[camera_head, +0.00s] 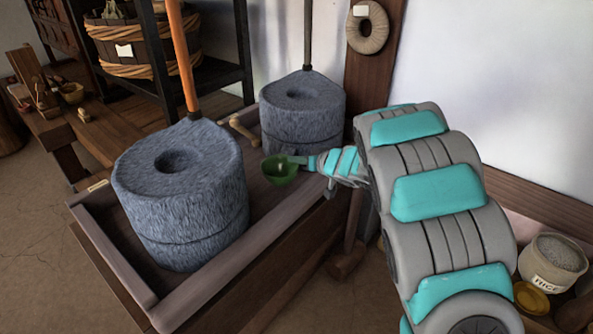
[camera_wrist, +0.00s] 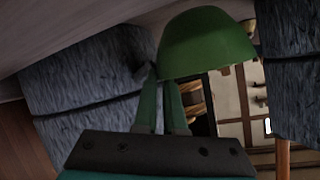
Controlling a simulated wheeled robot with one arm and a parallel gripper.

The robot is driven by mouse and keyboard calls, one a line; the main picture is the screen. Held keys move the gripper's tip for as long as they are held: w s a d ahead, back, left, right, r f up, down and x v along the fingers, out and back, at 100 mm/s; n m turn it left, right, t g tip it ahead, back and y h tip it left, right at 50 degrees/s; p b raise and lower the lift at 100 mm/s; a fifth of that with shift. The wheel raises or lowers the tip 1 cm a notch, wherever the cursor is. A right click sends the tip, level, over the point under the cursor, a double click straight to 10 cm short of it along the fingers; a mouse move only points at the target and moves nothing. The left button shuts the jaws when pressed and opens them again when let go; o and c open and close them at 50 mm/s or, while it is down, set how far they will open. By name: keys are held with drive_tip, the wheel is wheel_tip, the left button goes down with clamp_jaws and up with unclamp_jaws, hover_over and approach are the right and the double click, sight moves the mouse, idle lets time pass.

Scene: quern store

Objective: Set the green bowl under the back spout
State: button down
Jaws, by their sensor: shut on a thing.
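My gripper (camera_head: 297,160) is shut on the green bowl (camera_head: 280,172) and holds it by its rim, over the wooden tray between the two querns. The bowl also shows in the wrist view (camera_wrist: 207,45), at the fingertips. The back quern (camera_head: 302,125) is a grey stone just behind the bowl. In the wrist view it fills the left side, and a small dark stub, seemingly its spout (camera_wrist: 139,62), juts toward the bowl. I cannot tell whether the bowl touches the tray floor or is directly under the spout.
The front quern (camera_head: 180,205) with an orange pole stands to the left of the bowl. The tray's raised wooden rim (camera_head: 225,268) runs along the front. A wooden peg-like piece (camera_head: 243,131) lies near the back quern. A rice container (camera_head: 553,262) stands at lower right.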

wheel_tip(320, 180, down, 3)
drive_tip(key=shift+f, duration=0.1)
drive_tip(key=shift+w+a+f, duration=0.1)
drive_tip(key=shift+a+f, duration=0.1)
drive_tip(key=shift+f, duration=0.2)
drive_tip(key=c, duration=1)
unclamp_jaws()
drive_tip(key=v, duration=1.2)
drive_tip(key=shift+d, duration=0.15)
